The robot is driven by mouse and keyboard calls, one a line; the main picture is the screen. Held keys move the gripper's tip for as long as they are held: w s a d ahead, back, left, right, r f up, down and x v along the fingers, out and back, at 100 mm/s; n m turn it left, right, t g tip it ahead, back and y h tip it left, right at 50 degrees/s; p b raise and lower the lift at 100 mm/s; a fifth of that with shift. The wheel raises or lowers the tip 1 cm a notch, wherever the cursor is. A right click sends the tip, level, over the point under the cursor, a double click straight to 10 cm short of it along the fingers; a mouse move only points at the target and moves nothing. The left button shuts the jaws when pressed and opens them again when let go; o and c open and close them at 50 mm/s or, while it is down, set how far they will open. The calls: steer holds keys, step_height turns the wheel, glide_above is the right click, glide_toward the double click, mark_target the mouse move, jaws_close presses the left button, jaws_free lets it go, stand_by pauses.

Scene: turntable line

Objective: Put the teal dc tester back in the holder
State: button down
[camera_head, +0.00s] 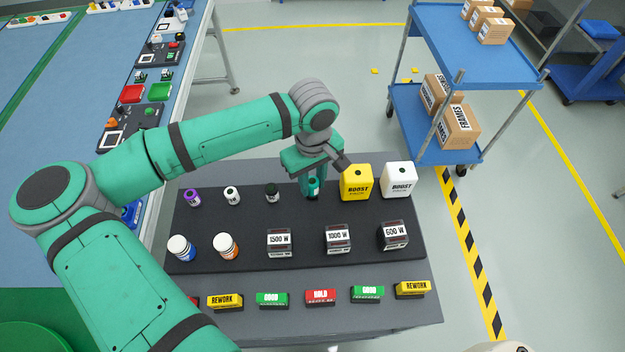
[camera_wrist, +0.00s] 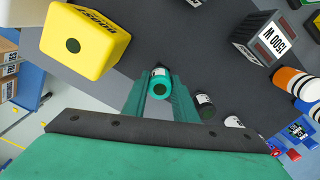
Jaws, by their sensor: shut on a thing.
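The teal dc tester (camera_head: 313,187) is a small upright cylinder at the back of the dark holder board (camera_head: 305,230), between a black cylinder and a yellow box. My gripper (camera_head: 314,180) points down and is shut on it. In the wrist view the teal tester (camera_wrist: 160,80) shows its round teal top with a dark centre between the fingers of my gripper (camera_wrist: 160,92). Its lower end is hidden, so I cannot tell whether it touches the board or sits in a slot.
Left of the tester stand black (camera_head: 271,192), white (camera_head: 232,195) and purple (camera_head: 191,197) cylinders. The yellow BOOST box (camera_head: 355,184) is close on the right, with a white BOOST box (camera_head: 398,181) beyond. Bottles and wattage blocks (camera_head: 338,239) stand in front; coloured label blocks (camera_head: 320,297) line the near edge.

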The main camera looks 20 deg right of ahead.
steer(key=shift+f, duration=0.95)
steer(key=c, duration=1.4)
jaws_free()
steer(key=shift+o, duration=0.2)
step_height(320, 180, up, 11)
steer(key=shift+f, duration=0.15)
